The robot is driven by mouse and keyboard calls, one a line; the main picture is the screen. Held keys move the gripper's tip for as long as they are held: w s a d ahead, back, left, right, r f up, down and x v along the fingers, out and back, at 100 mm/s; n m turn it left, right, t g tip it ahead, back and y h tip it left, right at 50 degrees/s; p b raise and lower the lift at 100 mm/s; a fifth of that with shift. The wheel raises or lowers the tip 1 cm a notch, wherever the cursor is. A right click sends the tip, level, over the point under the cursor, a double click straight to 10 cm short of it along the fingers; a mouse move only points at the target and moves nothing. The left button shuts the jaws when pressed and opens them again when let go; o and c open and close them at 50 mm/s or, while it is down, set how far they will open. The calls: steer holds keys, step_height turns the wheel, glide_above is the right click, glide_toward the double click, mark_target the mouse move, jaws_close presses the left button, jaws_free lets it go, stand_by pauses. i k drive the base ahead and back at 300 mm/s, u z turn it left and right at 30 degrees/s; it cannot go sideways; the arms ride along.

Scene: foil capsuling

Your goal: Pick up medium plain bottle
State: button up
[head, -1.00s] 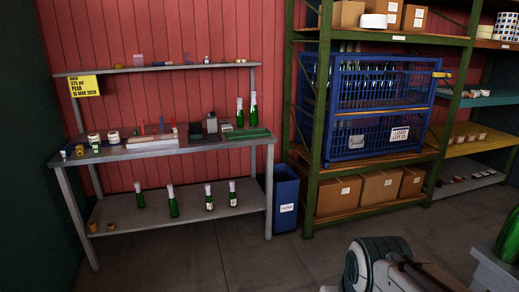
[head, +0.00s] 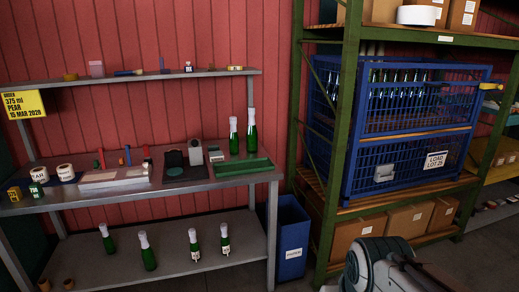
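Green bottles with pale foil tops stand upright in the head view. On the bench's lower shelf, two show no label: a left plain bottle (head: 107,240) and a slightly larger-looking plain bottle (head: 148,254) beside it. Two labelled bottles, one (head: 195,247) and another (head: 225,241), stand to their right. Two more bottles, one (head: 234,138) and a taller-looking one (head: 251,134), stand at the back right of the bench top. I cannot tell which bottle is the medium one. My gripper is not in view; only part of my arm shows at the bottom right.
The grey bench (head: 130,205) carries label rolls, a green tray (head: 243,167) and small tools. A blue bin (head: 290,245) stands right of it. A green rack (head: 333,150) holds a blue crate (head: 350,170) of bottles. Floor shows at the bottom right.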

mark_target(251, 132)
steer(key=i, duration=2.35)
steer(key=u, duration=0.55)
steer(key=i, duration=0.5)
